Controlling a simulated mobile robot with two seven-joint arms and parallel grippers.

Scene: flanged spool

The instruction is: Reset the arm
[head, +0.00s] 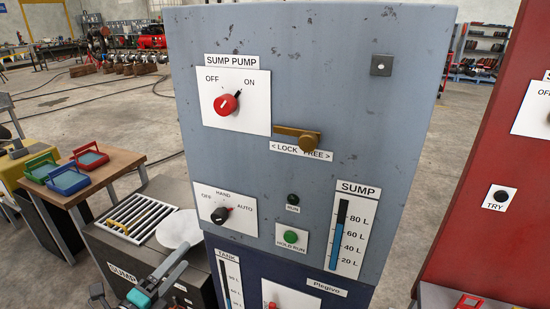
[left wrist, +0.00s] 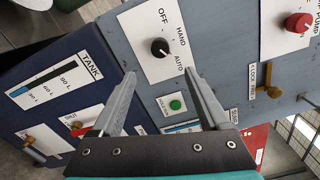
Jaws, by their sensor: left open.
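My left gripper (head: 182,258) is at the bottom of the head view, in front of the lower left of the grey panel (head: 300,60). In the left wrist view its two fingers (left wrist: 160,74) are apart with nothing between them. Beyond the fingertips is the black OFF/HAND/AUTO knob (left wrist: 160,47), which also shows in the head view (head: 220,215). Its pointer is toward AUTO. The fingers look apart from the knob. The green HOLD RUN button (head: 291,237) shows between the fingers in the left wrist view (left wrist: 175,105). My right gripper is not in view.
A red SUMP PUMP knob (head: 225,104) and brass latch (head: 310,143) are higher on the panel. A SUMP gauge (head: 341,235) is lower right. A red cabinet (head: 480,150) stands right. Trays (head: 88,157) lie on a wooden table left, near a grated SUMP box (head: 140,216).

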